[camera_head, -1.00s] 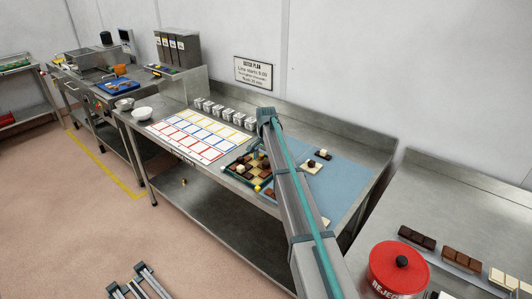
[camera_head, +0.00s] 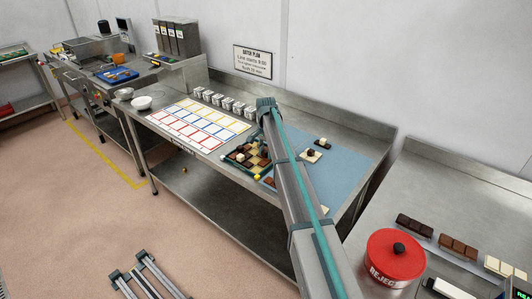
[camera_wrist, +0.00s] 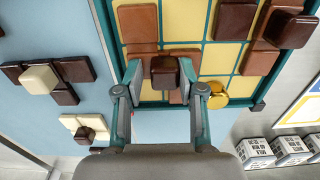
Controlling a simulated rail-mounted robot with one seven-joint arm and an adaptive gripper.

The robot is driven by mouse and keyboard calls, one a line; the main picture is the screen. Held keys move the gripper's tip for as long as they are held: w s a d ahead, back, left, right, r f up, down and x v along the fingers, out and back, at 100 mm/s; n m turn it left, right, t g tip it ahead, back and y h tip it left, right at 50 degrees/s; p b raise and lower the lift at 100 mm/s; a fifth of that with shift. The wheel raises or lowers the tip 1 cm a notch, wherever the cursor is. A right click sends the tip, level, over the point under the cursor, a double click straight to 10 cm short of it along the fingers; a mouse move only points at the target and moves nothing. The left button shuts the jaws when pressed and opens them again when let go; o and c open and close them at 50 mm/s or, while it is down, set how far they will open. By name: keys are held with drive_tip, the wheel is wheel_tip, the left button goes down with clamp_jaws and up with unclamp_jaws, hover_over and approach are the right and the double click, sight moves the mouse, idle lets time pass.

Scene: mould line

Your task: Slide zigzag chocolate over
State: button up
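The teal-framed tray (camera_wrist: 262,106) with yellow cells holds several chocolate pieces; it also shows in the head view (camera_head: 232,163), partly behind my arm. In the wrist view my gripper (camera_wrist: 162,66) is over the tray's near edge, its fingers apart. A dark brown knob (camera_wrist: 164,70) stands between the fingers, with a gap seeming to show on each side. Lighter brown blocks (camera_wrist: 137,22) lie around and under it, stepped in outline; this may be the zigzag chocolate, but its full shape is partly hidden. My fingertips are hidden in the head view.
Another knobbed brown piece (camera_wrist: 258,60) lies at the tray's right. A gold knob (camera_wrist: 217,99) is at its near edge. Dark blocks with a white knob (camera_wrist: 40,79) and a white piece (camera_wrist: 75,122) lie on the blue mat (camera_wrist: 40,25). White cubes (camera_wrist: 291,150) stand nearby.

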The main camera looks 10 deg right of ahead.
drive_tip(key=shift+a+f, duration=0.1)
drive_tip(key=shift+f, duration=0.2)
clamp_jaws()
